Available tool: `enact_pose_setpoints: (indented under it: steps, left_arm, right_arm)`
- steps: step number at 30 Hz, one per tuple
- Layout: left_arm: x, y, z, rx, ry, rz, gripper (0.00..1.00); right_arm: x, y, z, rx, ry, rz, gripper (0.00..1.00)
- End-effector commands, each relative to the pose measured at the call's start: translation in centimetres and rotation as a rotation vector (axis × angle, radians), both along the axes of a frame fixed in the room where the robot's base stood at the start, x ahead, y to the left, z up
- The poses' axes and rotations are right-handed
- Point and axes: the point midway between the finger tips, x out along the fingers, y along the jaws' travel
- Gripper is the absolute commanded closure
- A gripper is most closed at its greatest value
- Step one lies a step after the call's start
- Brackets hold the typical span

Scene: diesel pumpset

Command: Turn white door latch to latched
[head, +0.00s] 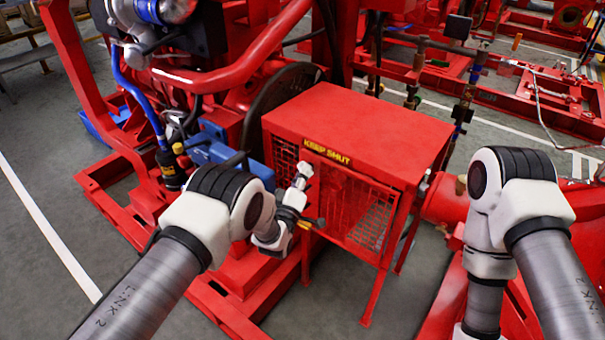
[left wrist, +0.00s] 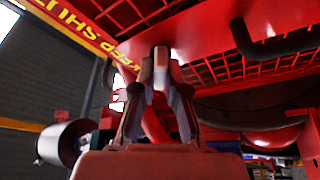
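The white door latch (head: 304,170) stands at the left edge of the red cabinet's mesh door (head: 345,190), below the yellow "KEEP SHUT" label (head: 327,151). It tilts upward in the head view. My left gripper (head: 299,192) is at the latch. In the left wrist view, the fingers of my left gripper (left wrist: 158,88) lean inward on both sides of a pale, partly shadowed piece (left wrist: 160,66), which looks like the latch; they appear closed on it. The fingers hide part of the latch. My right arm shows at the right, but its gripper is out of view.
The red cabinet (head: 365,125) stands on legs among the red pumpset frame. A blue engine part (head: 228,155) and red pipes lie left of the cabinet. A red pipe (head: 450,200) runs at its right. Grey floor (head: 335,295) shows free in front.

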Motion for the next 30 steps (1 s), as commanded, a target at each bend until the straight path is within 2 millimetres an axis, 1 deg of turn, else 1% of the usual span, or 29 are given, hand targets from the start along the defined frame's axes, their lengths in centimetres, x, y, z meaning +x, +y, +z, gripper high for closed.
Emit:
enact_pose_setpoints:
  steps: [5, 9, 13, 14, 15, 16, 25, 28, 30]
  left_arm:
    - [0.1, 0.1, -0.4, 0.08, -0.056, 0.001, 1.0]
    - [0.1, 0.1, 0.0, 0.104, -0.072, 0.002, 1.0]
    - [0.1, 0.1, 0.0, 0.104, -0.07, 0.001, 1.0]
    - [0.1, 0.1, 0.0, 0.104, -0.07, 0.001, 0.81]
    - [0.1, 0.1, 0.0, 0.104, -0.07, 0.001, 0.66]
    - [0.1, 0.1, 0.0, 0.103, -0.07, 0.001, 0.62]
    - [-0.1, 0.1, -0.1, 0.103, -0.069, 0.0, 0.62]
    - [-0.9, 0.3, -0.3, 0.103, -0.068, 0.0, 0.62]
    - [-2.0, 0.7, -0.7, 0.104, -0.066, 0.0, 0.62]
  right_arm:
    - [0.0, 0.0, -1.5, 0.0, 0.0, 0.0, 1.0]
    - [0.0, 0.0, -1.3, 0.0, 0.0, 0.0, 1.0]
    - [0.0, 0.0, -1.3, 0.0, 0.0, 0.0, 1.0]
    - [0.0, 0.0, -1.3, 0.0, 0.0, 0.0, 1.0]
    - [0.0, 0.0, -1.3, 0.0, 0.0, 0.0, 1.0]
    - [0.0, 0.0, -1.3, 0.0, 0.0, 0.0, 1.0]
    - [0.0, 0.0, -1.3, 0.0, 0.0, 0.0, 1.0]
    - [0.0, 0.0, -1.3, 0.0, 0.0, 0.0, 1.0]
    - [0.0, 0.0, -1.3, 0.0, 0.0, 0.0, 1.0]
